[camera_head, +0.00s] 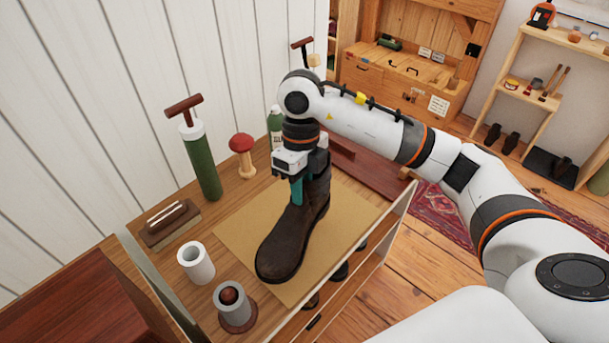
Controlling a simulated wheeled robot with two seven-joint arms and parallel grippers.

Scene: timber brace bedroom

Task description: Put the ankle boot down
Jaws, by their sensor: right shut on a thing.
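The dark brown ankle boot (288,243) is over the tan mat (246,224) on the wooden bench top, sole down, with its toe toward the lower left. My right gripper (297,190) comes down from above and is shut on the boot's shaft. The gripper and wrist hide part of the shaft's top. I cannot tell whether the sole touches the mat or hangs just above it. My left gripper is not in view.
A green pump (203,165), a red-topped wooden darning mushroom (243,152), a green bottle (275,125), a brush (170,223), a white cup (196,262) and a grey cylinder (233,305) stand around the mat. Bare mat shows left and right of the boot.

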